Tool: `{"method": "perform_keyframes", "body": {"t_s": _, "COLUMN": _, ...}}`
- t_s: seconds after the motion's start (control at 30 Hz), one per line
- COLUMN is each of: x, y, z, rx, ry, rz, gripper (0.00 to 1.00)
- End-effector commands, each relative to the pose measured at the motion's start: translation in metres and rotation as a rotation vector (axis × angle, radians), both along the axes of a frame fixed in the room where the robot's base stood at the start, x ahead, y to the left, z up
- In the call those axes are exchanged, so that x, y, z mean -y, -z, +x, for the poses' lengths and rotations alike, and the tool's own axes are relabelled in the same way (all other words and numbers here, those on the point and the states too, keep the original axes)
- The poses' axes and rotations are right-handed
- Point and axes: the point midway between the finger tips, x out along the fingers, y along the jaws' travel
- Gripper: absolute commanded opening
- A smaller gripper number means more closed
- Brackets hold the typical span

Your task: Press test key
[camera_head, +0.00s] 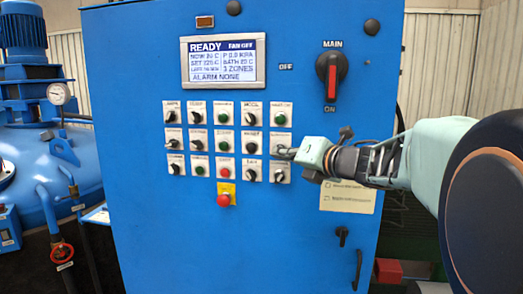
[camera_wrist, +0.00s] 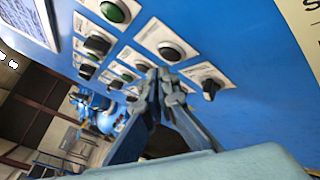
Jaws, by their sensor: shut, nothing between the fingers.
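The blue control cabinet (camera_head: 150,60) faces me with three rows of keys and knobs on small white label plates. My gripper (camera_head: 294,154) is at the right end of the middle row, its fingers shut and empty. In the wrist view the shut fingertips (camera_wrist: 164,74) are right beside a round black button (camera_wrist: 173,50) on a white plate. I cannot tell whether they touch it. The label there is hidden or too small to read, so I cannot tell which key is the test key. A green button (camera_head: 279,118) is above and a black knob (camera_head: 279,176) below.
A lit display (camera_head: 222,60) reads READY, FAN OFF and ALARM NONE. A main switch (camera_head: 331,76) is at upper right. A red button on a yellow plate (camera_head: 224,199) is below the keys. A blue vessel with a gauge (camera_head: 59,93) stands at left.

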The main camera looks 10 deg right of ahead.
Motion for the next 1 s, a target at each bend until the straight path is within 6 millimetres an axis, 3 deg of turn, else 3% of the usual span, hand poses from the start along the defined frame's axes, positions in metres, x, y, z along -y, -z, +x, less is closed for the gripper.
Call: {"method": "perform_keyframes", "body": {"t_s": 1.0, "x": 0.0026, "y": 0.0005, "z": 0.0071, "rx": 0.0, "ry": 0.0, "rz": 0.0, "gripper": 0.0}}
